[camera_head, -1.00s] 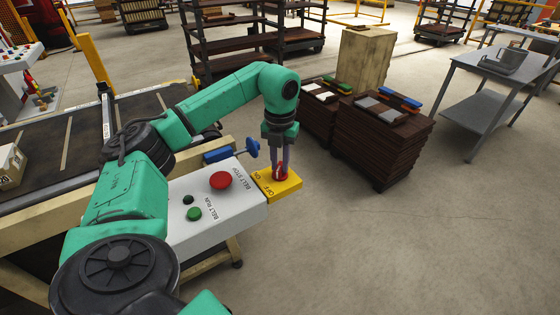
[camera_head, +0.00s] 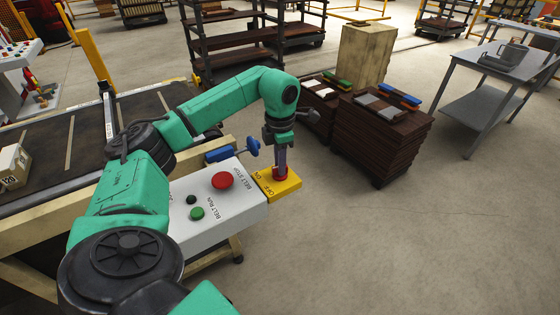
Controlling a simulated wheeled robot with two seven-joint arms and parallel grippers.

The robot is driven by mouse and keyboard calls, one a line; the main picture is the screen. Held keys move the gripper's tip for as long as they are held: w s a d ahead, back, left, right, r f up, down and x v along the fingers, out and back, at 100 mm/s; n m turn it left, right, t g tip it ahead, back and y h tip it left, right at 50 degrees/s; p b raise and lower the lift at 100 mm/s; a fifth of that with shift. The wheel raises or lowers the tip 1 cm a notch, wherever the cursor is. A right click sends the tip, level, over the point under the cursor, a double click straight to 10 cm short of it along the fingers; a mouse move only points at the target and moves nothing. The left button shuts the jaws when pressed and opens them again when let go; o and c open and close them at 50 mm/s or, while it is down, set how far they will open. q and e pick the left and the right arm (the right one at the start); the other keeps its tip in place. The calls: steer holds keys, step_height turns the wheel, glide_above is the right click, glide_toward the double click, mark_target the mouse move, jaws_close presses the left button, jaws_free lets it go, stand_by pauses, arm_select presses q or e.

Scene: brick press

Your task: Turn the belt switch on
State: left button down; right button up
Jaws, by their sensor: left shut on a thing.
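The belt switch is a red knob (camera_head: 279,177) on a yellow plate (camera_head: 286,191) marked OFF and ON, at the right end of the grey control box (camera_head: 205,222). My left gripper (camera_head: 281,168) points down from above and is shut on the red knob. The fingers and wrist hide much of the knob, so I cannot tell which mark it points to. The box also carries a red BELT STOP button (camera_head: 222,180) and a green BELT RUN button (camera_head: 197,214). My right gripper is not in view.
The conveyor belt (camera_head: 60,150) lies left behind the box, with a small carton (camera_head: 12,168) on it. A blue handle (camera_head: 252,147) stands just behind the yellow plate. Brown stacks (camera_head: 385,140) stand at the back right.

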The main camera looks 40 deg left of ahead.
arm_select(q)
steer(key=m, duration=0.6)
steer(key=shift+w+r+p, duration=0.1)
steer(key=shift+p, duration=0.2)
steer(key=shift+m, duration=0.3)
steer(key=c, duration=0.8)
jaws_free()
steer(key=shift+o, duration=0.2)
step_height(320, 180, up, 15)
steer(key=p, duration=0.2)
steer(key=shift+f, duration=0.2)
